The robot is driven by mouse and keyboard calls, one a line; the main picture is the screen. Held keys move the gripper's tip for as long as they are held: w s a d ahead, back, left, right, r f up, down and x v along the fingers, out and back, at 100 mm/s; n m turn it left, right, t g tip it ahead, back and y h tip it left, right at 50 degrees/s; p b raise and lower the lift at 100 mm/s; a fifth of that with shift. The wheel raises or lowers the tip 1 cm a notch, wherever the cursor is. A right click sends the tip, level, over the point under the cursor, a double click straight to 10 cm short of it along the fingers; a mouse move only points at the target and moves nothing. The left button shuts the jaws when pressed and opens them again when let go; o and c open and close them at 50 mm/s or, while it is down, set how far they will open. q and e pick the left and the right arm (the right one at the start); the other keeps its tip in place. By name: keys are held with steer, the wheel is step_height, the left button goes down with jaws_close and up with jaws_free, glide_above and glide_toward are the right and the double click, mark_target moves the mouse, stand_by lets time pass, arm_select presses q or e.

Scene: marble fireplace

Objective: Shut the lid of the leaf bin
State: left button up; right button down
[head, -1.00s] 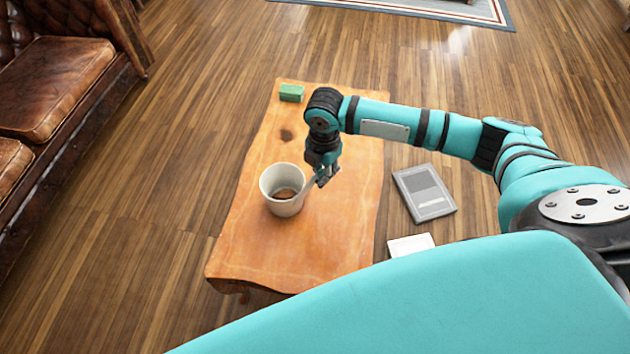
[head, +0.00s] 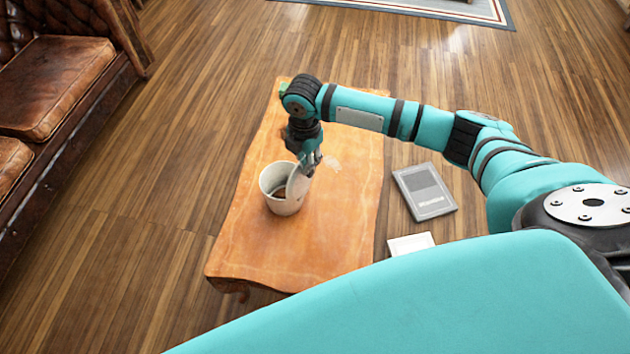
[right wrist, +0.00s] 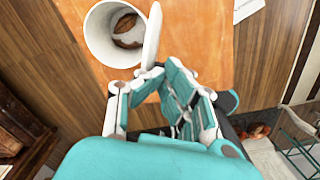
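The leaf bin (head: 272,192) is a white, round, cup-like bin standing upright on the wooden table. Brown leaves (right wrist: 127,30) lie inside it. Its white lid (head: 297,183) stands up steeply at the bin's right rim, and the mouth is uncovered. The lid (right wrist: 153,32) shows almost edge-on in the right wrist view. My right gripper (head: 311,170) is at the lid's outer side, with its fingertips (right wrist: 158,76) close together at the lid's lower edge. It looks shut with nothing held between the fingers. My left gripper is not in view.
The table (head: 335,235) is mostly clear right of the bin. A grey tablet-like item (head: 425,192) and a white item (head: 411,244) lie beyond its right edge. A brown leather sofa (head: 50,90) stands at the left.

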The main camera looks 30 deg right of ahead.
steer(key=w+a, duration=0.1)
steer(key=w+a+b, duration=0.1)
steer(key=w, duration=0.1)
steer(key=shift+f, duration=0.2)
stand_by(0.3)
step_height(320, 180, up, 6)
steer(key=p, duration=0.7)
stand_by(0.4)
steer(key=shift+w+r, duration=0.1)
steer(key=shift+w, duration=0.05)
stand_by(0.9)
